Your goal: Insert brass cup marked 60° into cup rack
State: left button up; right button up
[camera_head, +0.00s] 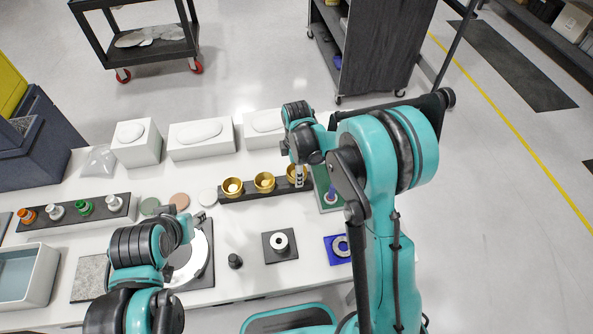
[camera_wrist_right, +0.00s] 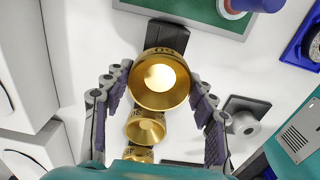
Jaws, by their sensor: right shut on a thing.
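The dark cup rack (camera_head: 226,197) is a long bar on the white table; its bare end (camera_wrist_right: 166,36) shows in the right wrist view. The brass cup with a 60 marking (camera_wrist_right: 160,80) is between the fingers of my right gripper (camera_wrist_right: 161,88), which is shut on it at the rack's right end. The marking appears upside down. Whether the cup is fully seated is hidden. Two other brass cups (camera_head: 232,187) (camera_head: 264,182) stand along the rack to the left. My left gripper (camera_head: 184,222) is beside the round white disc; its fingers are unclear.
White boxes (camera_head: 201,139) stand behind the rack. A green tray (camera_head: 329,201) lies close to its right end. A dark block with a ring (camera_head: 280,246) and a blue block (camera_head: 338,250) are in front. A bar with coloured pieces (camera_head: 72,215) is at left.

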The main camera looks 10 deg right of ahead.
jog(key=shift+f+b, duration=1)
jog(key=shift+f, duration=0.15)
jog(key=o, duration=1.3)
jog(key=shift+c, duration=0.2)
jog(key=shift+r, duration=0.1)
notch_tip(320, 180, up, 12)
jog(key=shift+s, duration=0.1)
